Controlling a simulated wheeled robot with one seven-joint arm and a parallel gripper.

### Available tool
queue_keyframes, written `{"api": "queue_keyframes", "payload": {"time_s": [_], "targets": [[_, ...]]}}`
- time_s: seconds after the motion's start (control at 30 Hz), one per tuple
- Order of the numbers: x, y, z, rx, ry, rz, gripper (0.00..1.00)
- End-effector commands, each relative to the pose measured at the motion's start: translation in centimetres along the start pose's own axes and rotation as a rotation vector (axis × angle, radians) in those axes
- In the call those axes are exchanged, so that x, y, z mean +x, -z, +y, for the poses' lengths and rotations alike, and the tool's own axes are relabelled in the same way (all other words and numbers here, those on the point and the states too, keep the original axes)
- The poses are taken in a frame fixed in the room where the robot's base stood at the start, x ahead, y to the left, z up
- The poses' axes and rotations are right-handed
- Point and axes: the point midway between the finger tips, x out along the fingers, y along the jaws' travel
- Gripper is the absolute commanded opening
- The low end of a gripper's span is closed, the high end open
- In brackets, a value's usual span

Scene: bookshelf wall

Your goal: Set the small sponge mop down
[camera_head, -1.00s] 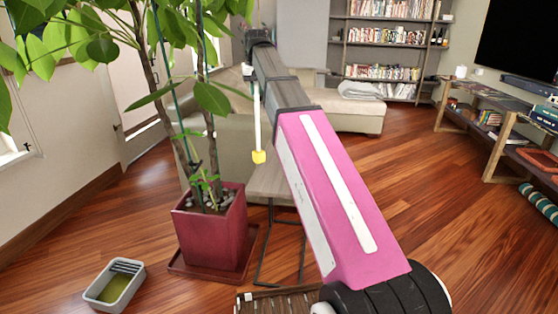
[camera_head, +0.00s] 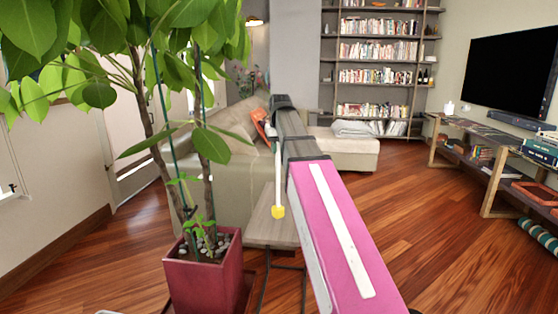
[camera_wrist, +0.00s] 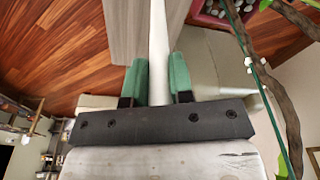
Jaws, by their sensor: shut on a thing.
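The small sponge mop (camera_head: 277,185) has a thin white handle and a yellow sponge head. In the head view it hangs upright, with its head low over, or in front of, a grey-brown wooden side table (camera_head: 270,233); I cannot tell whether they touch. In the wrist view my gripper (camera_wrist: 159,84) has green fingers shut on the white handle (camera_wrist: 158,40), which runs away from the palm. The mop's head is not visible there. My arm hides the gripper in the head view.
A potted plant (camera_head: 207,272) in a dark red pot stands just left of the side table, its leaves hanging near my arm. A beige sofa (camera_head: 228,155) is behind. A TV bench (camera_head: 490,165) stands at the right. The wooden floor between is clear.

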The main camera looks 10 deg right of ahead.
Motion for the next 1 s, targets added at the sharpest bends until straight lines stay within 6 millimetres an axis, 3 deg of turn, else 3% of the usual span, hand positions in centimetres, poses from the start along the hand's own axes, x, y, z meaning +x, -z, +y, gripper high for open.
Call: {"api": "queue_keyframes", "payload": {"time_s": [0.17, 0.43, 0.83, 0.87, 0.9, 0.93, 1.0], "targets": [[0.7, -0.3, 0.4, 0.0, 0.0, -0.001, 0.0], [3.9, -0.8, 0.4, 0.0, 0.0, -0.002, 0.0], [4.4, -0.8, 0.4, 0.001, 0.0, 0.0, 0.0], [4.5, -0.8, 0.4, 0.001, 0.0, 0.0, 0.24], [4.4, -0.8, 0.4, 0.001, 0.0, 0.0, 0.38], [4.4, -0.8, 0.4, 0.001, 0.0, 0.0, 0.47], [4.4, -0.8, 0.4, 0.001, 0.0, 0.0, 0.47]]}}
